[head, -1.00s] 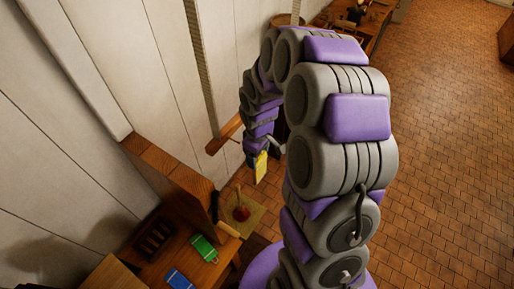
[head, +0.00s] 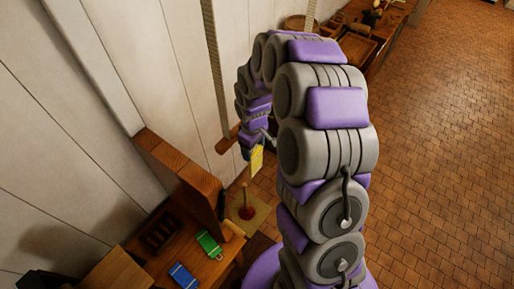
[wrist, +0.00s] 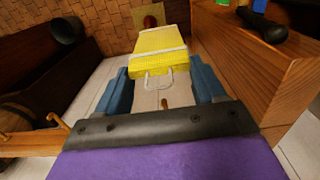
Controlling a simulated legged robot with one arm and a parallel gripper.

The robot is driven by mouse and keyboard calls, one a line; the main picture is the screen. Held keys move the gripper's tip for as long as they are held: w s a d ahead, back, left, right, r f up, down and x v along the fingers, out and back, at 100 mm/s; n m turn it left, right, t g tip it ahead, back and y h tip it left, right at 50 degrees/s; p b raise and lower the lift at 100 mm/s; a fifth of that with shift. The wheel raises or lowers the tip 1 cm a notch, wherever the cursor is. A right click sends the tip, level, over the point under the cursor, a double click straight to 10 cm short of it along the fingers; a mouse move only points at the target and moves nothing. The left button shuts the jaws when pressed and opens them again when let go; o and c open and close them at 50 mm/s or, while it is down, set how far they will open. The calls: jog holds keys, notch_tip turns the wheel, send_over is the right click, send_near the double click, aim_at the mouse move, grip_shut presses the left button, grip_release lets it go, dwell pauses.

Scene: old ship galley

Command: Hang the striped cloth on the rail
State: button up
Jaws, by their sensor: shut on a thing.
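The striped cloth, yellow with pale bands, hangs from my gripper in the wrist view (wrist: 158,40) and shows small in the head view (head: 257,160). Its pale wire-like loop (wrist: 153,80) lies between the two blue fingers of my gripper (wrist: 162,84), which is shut on it. The wooden rail (head: 227,142) juts along the wall just left of my gripper in the head view. In the wrist view a wooden bar with a peg, apparently the rail (wrist: 28,143), shows at left. A small wooden tip (wrist: 164,103) shows below the loop. My gripper hides the rest of the bar.
A wooden counter (head: 150,260) holds a green cloth (head: 209,244), a blue cloth (head: 184,275) and a dark rack (head: 160,233). A tall wooden panel (head: 185,172) stands between counter and rail. Tiled floor at right is clear.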

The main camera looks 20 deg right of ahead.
jog(key=shift+w+a, duration=0.1)
jog(key=shift+w, duration=0.05)
jog(key=shift+w+a+r, duration=0.3)
jog(key=shift+w, duration=0.05)
dwell(0.3)
jog(key=shift+w+a, duration=0.25)
jog(key=shift+w, duration=0.15)
dwell(1.0)
jog(key=shift+w+a, duration=0.2)
jog(key=shift+w, duration=0.1)
jog(key=shift+w+a+f+b, duration=0.25)
jog(key=shift+f+b, duration=0.25)
jog(key=shift+b, duration=0.1)
dwell(0.9)
dwell(0.3)
